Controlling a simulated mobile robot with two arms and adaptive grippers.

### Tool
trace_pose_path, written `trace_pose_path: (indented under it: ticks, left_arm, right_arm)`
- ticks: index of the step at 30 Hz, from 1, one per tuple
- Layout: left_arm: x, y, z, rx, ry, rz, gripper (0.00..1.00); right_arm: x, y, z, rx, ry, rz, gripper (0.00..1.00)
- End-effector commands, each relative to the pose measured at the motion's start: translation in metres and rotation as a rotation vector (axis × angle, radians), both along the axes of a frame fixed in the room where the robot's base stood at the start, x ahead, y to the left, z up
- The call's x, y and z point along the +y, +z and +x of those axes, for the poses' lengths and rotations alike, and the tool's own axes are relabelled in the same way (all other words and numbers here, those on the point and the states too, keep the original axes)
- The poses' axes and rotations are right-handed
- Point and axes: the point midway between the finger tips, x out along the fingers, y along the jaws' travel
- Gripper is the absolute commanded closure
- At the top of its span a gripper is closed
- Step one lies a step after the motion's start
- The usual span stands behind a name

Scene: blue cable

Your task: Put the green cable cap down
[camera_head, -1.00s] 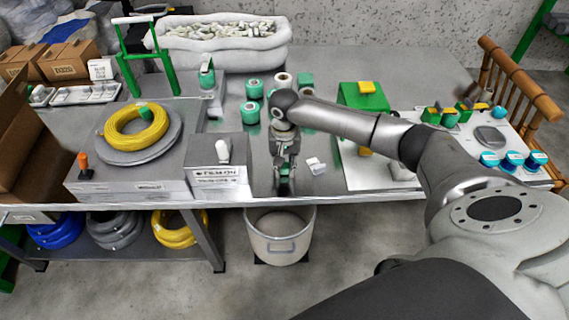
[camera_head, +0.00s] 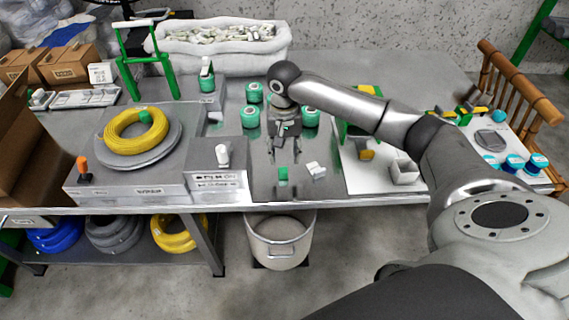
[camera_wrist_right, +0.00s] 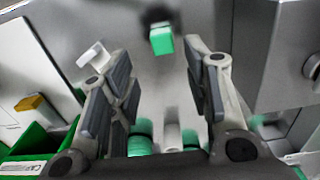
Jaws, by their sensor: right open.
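The green cable cap (camera_head: 283,174) stands on the grey table near its front edge, in front of my right gripper. It also shows in the right wrist view (camera_wrist_right: 161,42), past the fingertips, with a dark piece at its far end. My right gripper (camera_head: 284,155) is open and apart from the cap. In the right wrist view its two fingers (camera_wrist_right: 157,60) are spread with nothing between them. My left gripper is not in view.
A small white part (camera_head: 316,170) lies right of the cap. A grey box (camera_head: 218,183) with a white knob stands to the left. Several green spools (camera_head: 250,116) stand behind. A white bucket (camera_head: 280,250) stands below the table's front edge.

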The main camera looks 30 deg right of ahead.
Motion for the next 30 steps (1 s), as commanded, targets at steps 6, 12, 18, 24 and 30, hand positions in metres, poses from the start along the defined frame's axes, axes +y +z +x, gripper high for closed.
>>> trace_pose_path:
  ticks: [6,12,18,24,30]
  left_arm:
    - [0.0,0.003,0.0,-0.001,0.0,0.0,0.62]
    - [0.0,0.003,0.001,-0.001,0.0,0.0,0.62]
    - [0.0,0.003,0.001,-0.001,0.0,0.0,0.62]
    - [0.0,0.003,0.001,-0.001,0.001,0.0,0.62]
    - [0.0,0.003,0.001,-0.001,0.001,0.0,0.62]
  right_arm:
    - [0.0,0.039,0.001,-0.003,-0.001,0.001,0.56]
    - [0.0,0.051,0.0,-0.001,0.0,0.001,0.56]
    - [0.0,0.052,0.0,-0.001,0.0,0.001,0.56]
    - [0.0,0.052,0.0,-0.001,0.0,0.001,0.56]
    - [0.0,0.052,0.0,-0.001,0.0,0.001,0.56]
